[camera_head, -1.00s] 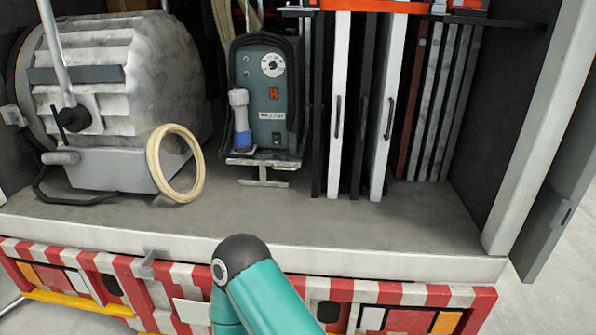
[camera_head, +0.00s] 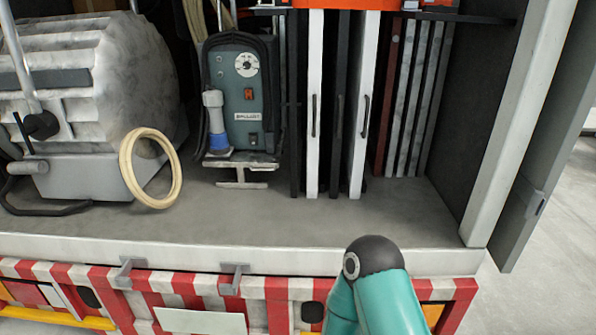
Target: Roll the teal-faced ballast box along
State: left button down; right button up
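The teal-faced ballast box (camera_head: 243,100) stands upright in the truck bed, left of the tall boards. Its front has a round dial, a red switch and a label. A blue and grey connector (camera_head: 216,120) hangs at its left front side. The box rests on or just behind a low metal base with a T-shaped foot (camera_head: 242,174). One of my teal arms shows at the lower right, in front of the truck's edge. Neither gripper is in view, and nothing of mine touches the box.
A large ribbed lamp (camera_head: 90,90) stands left, with a cream cable ring (camera_head: 150,168) before it. Tall white and dark boards (camera_head: 335,105) stand right of the box. The bed floor (camera_head: 300,222) in front is clear. A pale sill (camera_head: 220,252) edges the bed.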

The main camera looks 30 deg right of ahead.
aim_at(222, 57)
jog(key=z, duration=0.1)
jog(key=i, duration=0.85)
